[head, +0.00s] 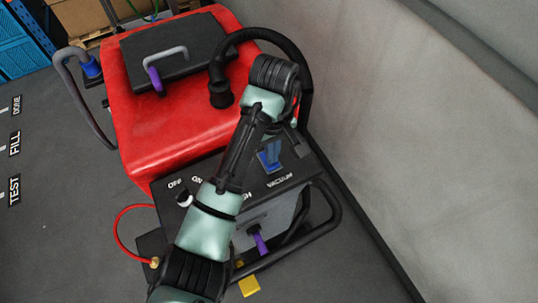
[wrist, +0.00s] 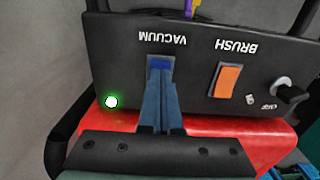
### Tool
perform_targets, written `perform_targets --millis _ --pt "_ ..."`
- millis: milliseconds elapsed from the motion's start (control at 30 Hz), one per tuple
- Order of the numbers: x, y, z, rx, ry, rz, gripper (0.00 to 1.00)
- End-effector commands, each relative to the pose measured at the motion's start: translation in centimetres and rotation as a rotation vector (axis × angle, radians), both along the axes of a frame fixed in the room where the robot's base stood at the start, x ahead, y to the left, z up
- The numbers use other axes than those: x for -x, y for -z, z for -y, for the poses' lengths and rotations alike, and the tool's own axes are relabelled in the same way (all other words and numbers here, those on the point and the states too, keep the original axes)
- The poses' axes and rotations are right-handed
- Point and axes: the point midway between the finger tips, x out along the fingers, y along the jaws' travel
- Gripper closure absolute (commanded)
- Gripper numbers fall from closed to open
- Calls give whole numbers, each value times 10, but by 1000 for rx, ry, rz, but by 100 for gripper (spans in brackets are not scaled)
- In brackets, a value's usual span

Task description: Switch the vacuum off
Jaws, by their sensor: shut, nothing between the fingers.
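The vacuum switch (wrist: 159,63) is a blue rocker beside the VACUUM label on the black control panel (wrist: 205,62). My gripper (wrist: 160,74) is shut and empty, its blue-grey fingertips over the lower part of the switch. I cannot tell whether they touch it. The rocker's tilt is hidden. A green light (wrist: 111,102) glows on the panel near the switch. In the head view, my gripper (head: 269,160) is at the panel beside the VACUUM label, and my arm covers part of the panel.
An orange brush switch (wrist: 228,80) and a black knob (wrist: 290,93) share the panel. The red tank (head: 165,130) carries a black hose (head: 262,35). A black handle frame (head: 328,212) and grey wall (head: 410,130) stand to the right.

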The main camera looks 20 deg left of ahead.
Motion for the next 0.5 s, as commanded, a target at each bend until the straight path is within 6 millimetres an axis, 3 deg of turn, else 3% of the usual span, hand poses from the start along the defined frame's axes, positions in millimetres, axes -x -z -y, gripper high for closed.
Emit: perform_targets --millis 500 --pt "0 8 0 0 0 0 100"
